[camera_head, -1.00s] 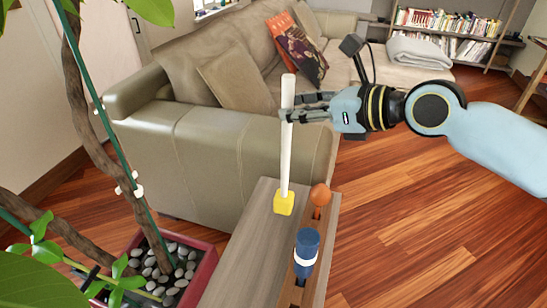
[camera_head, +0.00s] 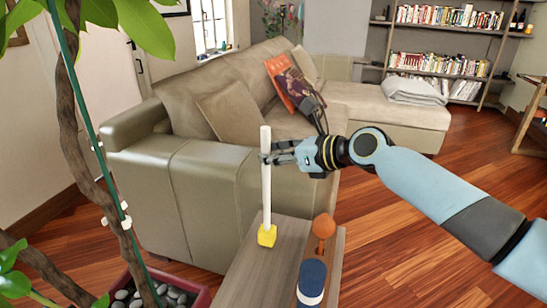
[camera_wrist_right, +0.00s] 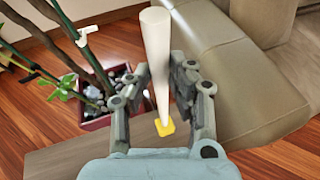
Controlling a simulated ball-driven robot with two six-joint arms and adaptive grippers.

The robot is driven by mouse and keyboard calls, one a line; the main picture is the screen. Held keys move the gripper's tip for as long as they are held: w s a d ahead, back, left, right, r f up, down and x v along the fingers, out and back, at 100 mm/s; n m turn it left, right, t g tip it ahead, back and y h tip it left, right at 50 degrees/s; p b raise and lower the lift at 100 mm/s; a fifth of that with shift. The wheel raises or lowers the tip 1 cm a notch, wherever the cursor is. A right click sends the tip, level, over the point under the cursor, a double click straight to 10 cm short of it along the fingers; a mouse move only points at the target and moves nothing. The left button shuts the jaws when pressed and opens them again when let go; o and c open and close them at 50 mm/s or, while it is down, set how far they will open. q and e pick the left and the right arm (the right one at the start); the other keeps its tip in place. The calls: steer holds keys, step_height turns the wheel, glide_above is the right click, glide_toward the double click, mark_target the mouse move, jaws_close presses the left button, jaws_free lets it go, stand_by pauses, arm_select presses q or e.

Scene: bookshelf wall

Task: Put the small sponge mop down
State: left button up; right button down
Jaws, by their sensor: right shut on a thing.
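The small sponge mop has a white stick handle (camera_head: 266,190) and a yellow block head (camera_head: 267,236). It stands nearly upright, head down, at the left edge of a narrow wooden top (camera_head: 250,278). I cannot tell whether the head touches the wood. My right gripper (camera_head: 268,158) is shut on the upper part of the handle. In the right wrist view the handle (camera_wrist_right: 157,45) runs between the fingers (camera_wrist_right: 160,85), with the yellow head (camera_wrist_right: 166,128) beyond. My left gripper is not in view.
An orange round-headed thing (camera_head: 324,227) and a blue-topped cylinder (camera_head: 312,280) stand along the right side of the wooden top. A beige sofa (camera_head: 190,190) stands close behind. A potted plant (camera_head: 150,296) is at the left. Wooden floor (camera_head: 400,235) lies open at the right.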

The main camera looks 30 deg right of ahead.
steer(key=c, duration=1.2)
jaws_free()
steer(key=shift+f, duration=0.1)
